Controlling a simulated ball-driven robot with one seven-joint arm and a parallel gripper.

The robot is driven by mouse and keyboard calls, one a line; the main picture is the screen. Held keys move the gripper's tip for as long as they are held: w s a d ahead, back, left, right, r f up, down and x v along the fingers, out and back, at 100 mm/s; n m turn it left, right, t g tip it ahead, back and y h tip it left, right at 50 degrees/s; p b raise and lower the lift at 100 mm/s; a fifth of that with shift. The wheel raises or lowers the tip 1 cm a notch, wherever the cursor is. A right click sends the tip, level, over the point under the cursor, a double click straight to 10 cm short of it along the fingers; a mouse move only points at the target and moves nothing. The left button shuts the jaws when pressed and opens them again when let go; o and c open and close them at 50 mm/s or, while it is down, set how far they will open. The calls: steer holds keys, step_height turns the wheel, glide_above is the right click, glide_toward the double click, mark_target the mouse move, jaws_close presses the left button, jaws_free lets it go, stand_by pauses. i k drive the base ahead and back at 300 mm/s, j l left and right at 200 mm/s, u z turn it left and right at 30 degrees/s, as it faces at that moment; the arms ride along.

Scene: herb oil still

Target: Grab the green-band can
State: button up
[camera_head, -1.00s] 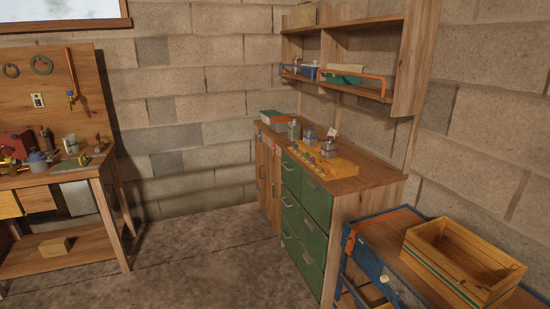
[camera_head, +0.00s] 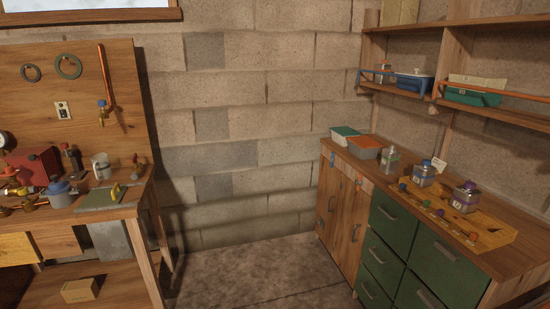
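I cannot pick out a can with a clear green band in this view. On the left workbench (camera_head: 150,195) stand a grey pot with a blue top (camera_head: 60,193), a pale cylindrical container (camera_head: 101,166) and a small dark bottle (camera_head: 73,158); any band on them is too small to tell. On the right counter, a clear bottle (camera_head: 391,161), a blue-capped jar (camera_head: 424,174) and a purple-capped jar (camera_head: 465,197) stand on or by a yellow wooden board (camera_head: 497,233). My gripper is not in view.
A green-drawer cabinet (camera_head: 431,257) and wooden doors (camera_head: 340,208) support the right counter. Two lidded boxes, one green-topped (camera_head: 345,131) and one orange-topped (camera_head: 366,146), sit at its far end. A shelf above holds a green tray (camera_head: 470,96). Floor between the benches (camera_head: 258,275) is clear.

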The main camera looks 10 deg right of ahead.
mark_target(390, 157)
steer(key=i+z, duration=0.1)
steer(key=i, duration=0.5)
steer(key=i+j+z, duration=0.1)
steer(key=i, duration=0.55)
steer(key=i+j+z, duration=0.1)
steer(key=i, duration=0.5)
steer(key=j, duration=0.1)
